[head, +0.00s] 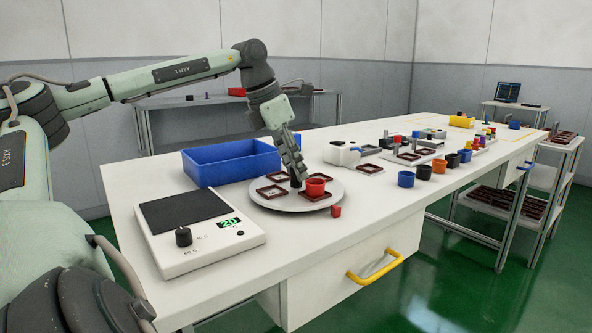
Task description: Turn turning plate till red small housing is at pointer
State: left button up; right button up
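The round grey turning plate (266,203) lies on the white table. It carries several brown square frames. A red round housing (316,186) stands on the plate's right side, in or on one of these frames. A small red block (336,211) sits on the table just off the plate's front right edge; I cannot tell whether it is the pointer. My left gripper (296,177) points down at the plate's middle, by a dark upright knob, just left of the red housing. Its fingers look close together, but their gap and any contact are too small to tell. My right gripper is out of view.
A blue bin (231,162) stands behind the plate. A white device with a dark pad and green display (230,222) is at front left. Several coloured cups, including a blue one (406,179), line the table to the right. A yellow drawer handle (375,268) sticks out in front.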

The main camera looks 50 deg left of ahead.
pick_arm(q)
jog(key=v, duration=1)
jog(key=shift+r, duration=0.35)
